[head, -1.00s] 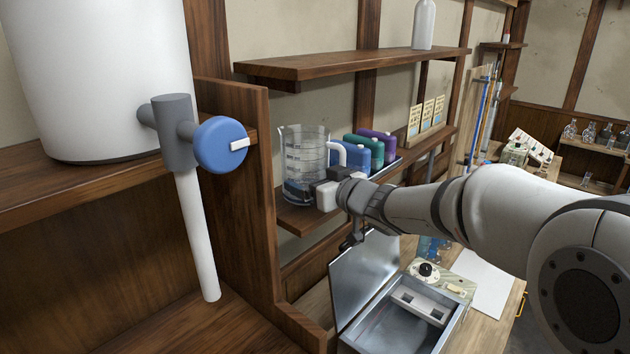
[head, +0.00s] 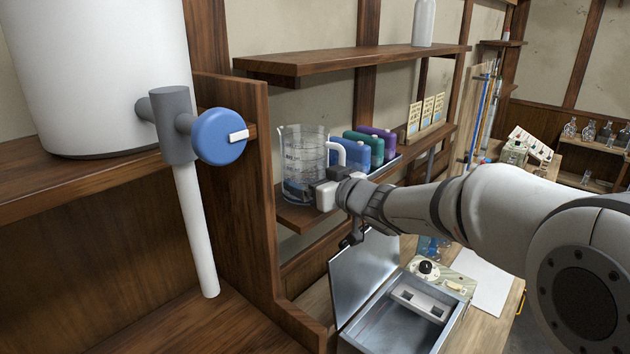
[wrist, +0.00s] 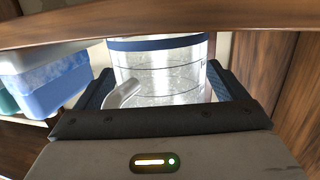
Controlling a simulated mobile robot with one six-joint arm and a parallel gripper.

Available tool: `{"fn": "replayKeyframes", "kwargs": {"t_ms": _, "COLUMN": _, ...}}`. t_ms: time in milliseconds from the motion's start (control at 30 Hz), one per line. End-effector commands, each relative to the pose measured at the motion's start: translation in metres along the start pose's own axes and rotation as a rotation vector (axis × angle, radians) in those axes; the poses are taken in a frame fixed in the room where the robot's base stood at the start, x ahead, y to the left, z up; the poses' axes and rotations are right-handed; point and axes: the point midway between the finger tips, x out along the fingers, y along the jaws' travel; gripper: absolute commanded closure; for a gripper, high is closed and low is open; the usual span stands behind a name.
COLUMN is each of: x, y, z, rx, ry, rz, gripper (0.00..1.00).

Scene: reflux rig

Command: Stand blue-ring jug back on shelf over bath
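The blue-ring jug (head: 302,150) is clear, with graduation marks and a blue band low on its body. It stands upright on the lower shelf (head: 292,217), above the open metal bath (head: 398,318). My gripper (head: 322,188) is at the jug's handle side, low down. In the wrist view, which looks upside down, the jug (wrist: 165,75) with its blue band shows between the fingers of my gripper (wrist: 160,88). The fingers are wide apart, with the pale handle between them, nearer the left finger. The contact under the jug is partly hidden in the head view.
A wooden upright (head: 245,200) stands close on the left. The bath's raised lid (head: 362,275) is below my gripper.

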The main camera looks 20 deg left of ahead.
Motion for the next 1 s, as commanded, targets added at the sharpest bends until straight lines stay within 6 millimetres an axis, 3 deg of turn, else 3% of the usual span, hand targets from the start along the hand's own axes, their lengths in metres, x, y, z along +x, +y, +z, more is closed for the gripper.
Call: {"fn": "replayKeyframes", "kwargs": {"t_ms": 1000, "x": -0.022, "y": -0.001, "z": -0.001, "rx": -0.001, "ry": 0.001, "rz": -0.001, "gripper": 0.09}}
